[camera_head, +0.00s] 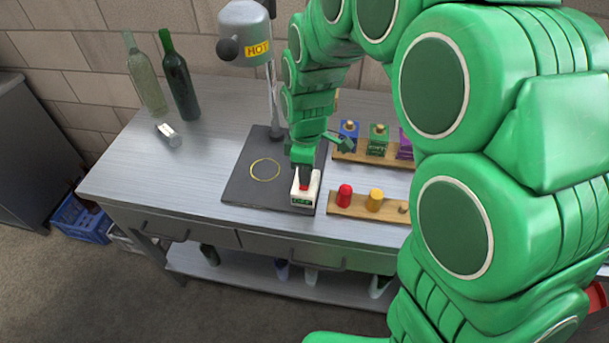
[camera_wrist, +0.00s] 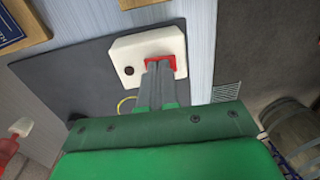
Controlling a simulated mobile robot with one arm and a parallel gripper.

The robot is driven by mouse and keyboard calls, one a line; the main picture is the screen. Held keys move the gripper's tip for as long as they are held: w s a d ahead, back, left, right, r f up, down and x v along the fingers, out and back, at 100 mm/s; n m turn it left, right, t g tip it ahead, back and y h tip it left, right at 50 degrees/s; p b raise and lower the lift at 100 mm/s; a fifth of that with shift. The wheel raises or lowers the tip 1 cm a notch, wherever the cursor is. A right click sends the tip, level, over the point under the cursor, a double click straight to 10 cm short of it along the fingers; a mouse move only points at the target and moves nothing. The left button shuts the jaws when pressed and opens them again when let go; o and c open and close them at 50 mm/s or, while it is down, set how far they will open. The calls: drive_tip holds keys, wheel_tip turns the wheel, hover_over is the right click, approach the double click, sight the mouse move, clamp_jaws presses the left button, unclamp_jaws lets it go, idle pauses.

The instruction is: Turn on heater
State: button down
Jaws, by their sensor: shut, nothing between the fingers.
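The heater has a grey-green head (camera_head: 243,48) with a yellow HOT label, held on a post above a dark base plate (camera_head: 240,185). A white switch box (camera_head: 303,196) sits at the front right corner of the plate. Its red switch (camera_wrist: 166,63) shows in the wrist view, with a dark round spot beside it on the box. My gripper (camera_wrist: 159,68) is shut and empty, its fingertips at the red switch and partly covering it. I cannot tell whether they touch it. In the head view my gripper (camera_head: 303,173) is right above the box.
Two bottles (camera_head: 180,83) and a small clear object (camera_head: 168,133) stand at the back left. A wooden rack with coloured blocks (camera_head: 378,140) and another with red and yellow caps (camera_head: 374,201) lie right of the plate.

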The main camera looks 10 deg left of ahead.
drive_tip(key=shift+r, duration=0.1)
wheel_tip(320, 180, up, 14)
drive_tip(key=w, duration=0.1)
drive_tip(key=shift+w, duration=0.35)
idle(0.3)
drive_tip(key=shift+s, duration=0.7)
drive_tip(key=shift+f, duration=0.25)
drive_tip(key=f, duration=0.4)
drive_tip(key=s+f, duration=0.1)
drive_tip(key=f, duration=0.8)
drive_tip(key=shift+s, duration=0.4)
drive_tip(key=shift+f, duration=0.4)
